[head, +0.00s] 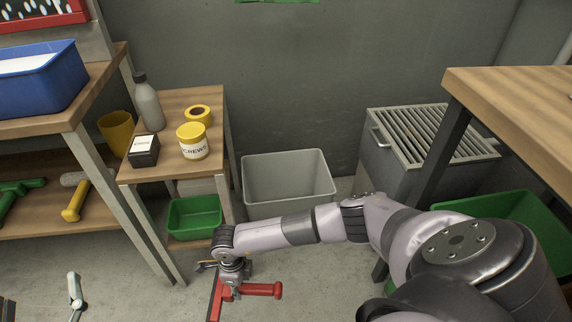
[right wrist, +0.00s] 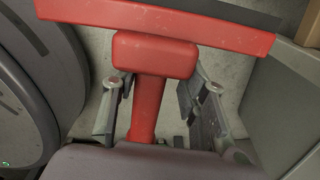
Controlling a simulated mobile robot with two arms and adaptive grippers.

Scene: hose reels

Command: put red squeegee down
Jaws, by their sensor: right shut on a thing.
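The red squeegee (head: 264,290) is in my right gripper (head: 234,288), low over the floor in the head view. Its handle points right, and its long head lies at the left, running down toward the frame's bottom edge. In the right wrist view the squeegee's handle (right wrist: 148,105) runs between the two fingers of my right gripper (right wrist: 155,100), with the wide red head across the top. The gripper is shut on the handle. At the bottom left of the head view, a pale finger of my left gripper (head: 75,290) shows; most of that gripper is out of frame.
A small wooden table (head: 205,105) holds a grey bottle, a yellow screws jar, yellow tape and a black box. A green bin (head: 195,217) sits on its lower shelf. A grey bin (head: 288,178) and a slatted grey cabinet (head: 398,170) stand behind. Bare floor lies around the squeegee.

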